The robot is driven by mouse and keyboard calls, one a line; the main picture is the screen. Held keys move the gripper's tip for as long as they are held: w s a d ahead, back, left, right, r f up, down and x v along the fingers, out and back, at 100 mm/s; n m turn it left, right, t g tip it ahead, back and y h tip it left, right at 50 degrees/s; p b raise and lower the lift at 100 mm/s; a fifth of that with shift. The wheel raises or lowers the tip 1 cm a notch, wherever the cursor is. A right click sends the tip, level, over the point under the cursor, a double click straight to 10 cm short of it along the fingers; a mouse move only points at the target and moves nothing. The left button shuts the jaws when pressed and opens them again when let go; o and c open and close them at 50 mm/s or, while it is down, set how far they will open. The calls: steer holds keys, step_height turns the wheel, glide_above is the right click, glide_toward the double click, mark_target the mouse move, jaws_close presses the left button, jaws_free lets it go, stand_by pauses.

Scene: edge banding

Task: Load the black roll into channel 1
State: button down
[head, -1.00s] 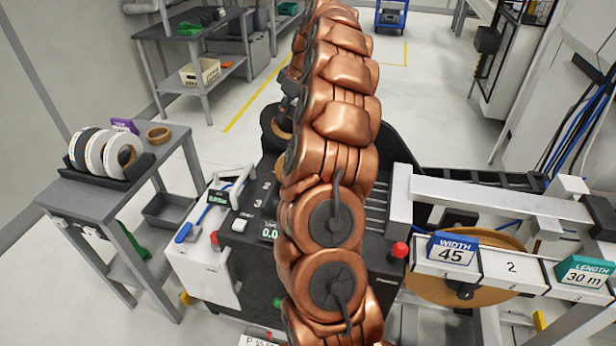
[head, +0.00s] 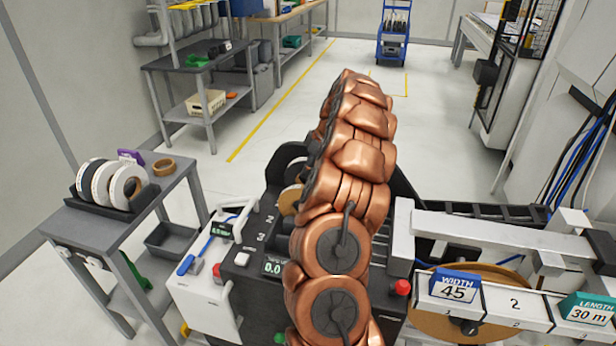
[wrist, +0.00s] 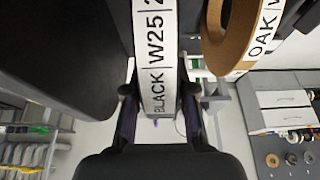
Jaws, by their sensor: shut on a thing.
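In the head view my copper arm hides my gripper and the held roll. The black edge-banding machine (head: 252,240) is behind and beside my arm, with numbers 2 and 3 on its panel. A tan roll (head: 290,198) shows partly at its far side. I cannot tell whether the held roll is seated in channel 1.
A dark machine wall (wrist: 60,50) is close to the left of the held roll. A grey side table (head: 90,228) at the left carries white-faced rolls (head: 127,186) and a tan ring (head: 164,166). A white rail (head: 500,232) and numbered boxes (head: 514,302) are at the right.

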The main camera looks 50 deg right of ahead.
step_height(320, 180, down, 3)
steer(key=shift+f+p, duration=0.1)
steer(key=shift+p, duration=0.5)
steer(key=shift+f, duration=0.25)
steer(key=shift+f+b, duration=0.35)
steer(key=shift+b, duration=0.2)
steer(key=c, duration=0.9)
jaws_free()
steer(key=shift+c, duration=0.2)
steer(key=shift+r, duration=0.1)
